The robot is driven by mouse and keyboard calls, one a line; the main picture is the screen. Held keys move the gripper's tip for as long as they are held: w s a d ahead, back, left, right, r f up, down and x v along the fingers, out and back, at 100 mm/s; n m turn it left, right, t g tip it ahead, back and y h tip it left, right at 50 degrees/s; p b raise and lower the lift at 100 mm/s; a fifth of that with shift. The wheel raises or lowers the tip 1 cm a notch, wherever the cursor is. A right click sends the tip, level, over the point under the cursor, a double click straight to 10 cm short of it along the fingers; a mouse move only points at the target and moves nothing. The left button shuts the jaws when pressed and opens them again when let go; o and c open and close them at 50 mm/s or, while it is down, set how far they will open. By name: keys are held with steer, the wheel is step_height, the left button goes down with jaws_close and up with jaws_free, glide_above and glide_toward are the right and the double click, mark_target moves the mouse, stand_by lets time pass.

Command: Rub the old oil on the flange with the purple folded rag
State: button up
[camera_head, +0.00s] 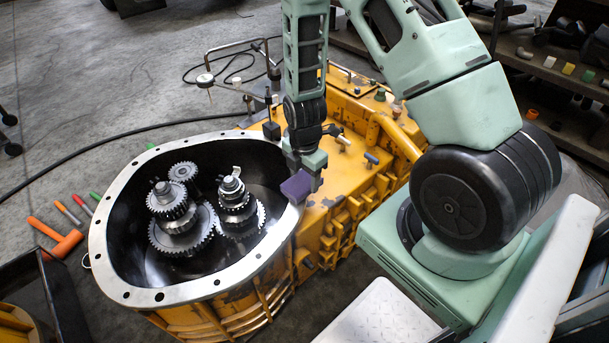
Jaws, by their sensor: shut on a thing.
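The purple folded rag (297,187) is held in my gripper (305,169), which is shut on it. The rag is at the right side of the flange (120,277), the silver ring with bolt holes around the open end of the yellow transmission housing (345,215). It overlaps the flange's inner edge in the picture; I cannot tell whether it touches the metal. No old oil can be made out on the visible flange, and the part behind the rag is hidden.
Several gears on shafts (180,215) stand inside the dark opening. A dial gauge stand (206,80) rises behind the flange. Orange, red and green tools (62,240) lie on the floor at left. A shelf with small parts (560,75) is at the right.

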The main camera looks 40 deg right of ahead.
steer(key=shift+f, duration=0.3)
steer(key=shift+w+d+r+p, duration=0.15)
steer(key=shift+w+d, duration=0.15)
steer(key=shift+w, duration=0.35)
steer(key=shift+w+d+p, duration=0.15)
steer(key=shift+w+d, duration=0.1)
steer(key=shift+w, duration=0.4)
steer(key=shift+w+d+p, duration=0.1)
steer(key=shift+w+d, duration=0.2)
steer(key=shift+w, duration=0.35)
steer(key=shift+w+d+p, duration=0.1)
steer(key=shift+w+d, duration=0.15)
steer(key=shift+w, duration=0.45)
steer(key=shift+w+d+p, duration=0.1)
steer(key=shift+w+d, duration=0.2)
steer(key=shift+w, duration=0.45)
steer(key=shift+p, duration=0.35)
steer(key=shift+s+a+p, duration=0.2)
steer(key=shift+s+a, duration=0.1)
steer(key=shift+s, duration=0.45)
steer(key=shift+s+a+p, duration=0.2)
steer(key=shift+s+a, duration=0.05)
steer(key=shift+s, duration=0.45)
steer(key=shift+s+a, duration=0.3)
steer(key=shift+s, duration=0.35)
steer(key=shift+s+a, duration=0.25)
steer(key=shift+s, duration=0.4)
steer(key=shift+s+a, duration=0.3)
steer(key=shift+s, duration=0.35)
steer(key=shift+p, duration=0.3)
